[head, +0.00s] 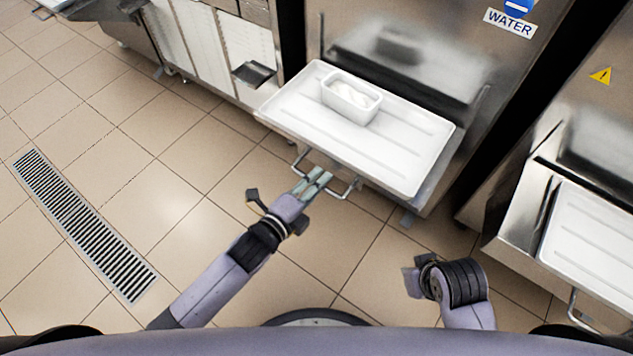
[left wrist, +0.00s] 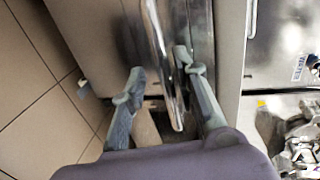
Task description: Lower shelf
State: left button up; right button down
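A white shelf tray (head: 300,105) sticks out from the front of a steel batch freezer (head: 340,45), with a U-shaped metal handle (head: 342,193) below its front edge. My left gripper (head: 318,174) is at this handle. In the left wrist view, the fingers of my left gripper (left wrist: 160,75) are apart, with the shiny handle bar (left wrist: 158,45) between them. The right-hand finger is close to the bar; a gap shows on the other side. I cannot tell whether either finger touches it. My right arm is bent at the lower right of the head view; its fingers are hidden.
A white tub (head: 350,104) with pale contents stands on the tray. Another freezer with a white shelf (head: 590,240) and handle is at the right. A steel unit (head: 225,45) stands at the upper left. The tiled floor with a drain grate (head: 80,225) is clear at left.

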pick_arm(q)
jog(key=shift+r, duration=0.1)
jog(key=v, duration=1.2)
dwell(0.4)
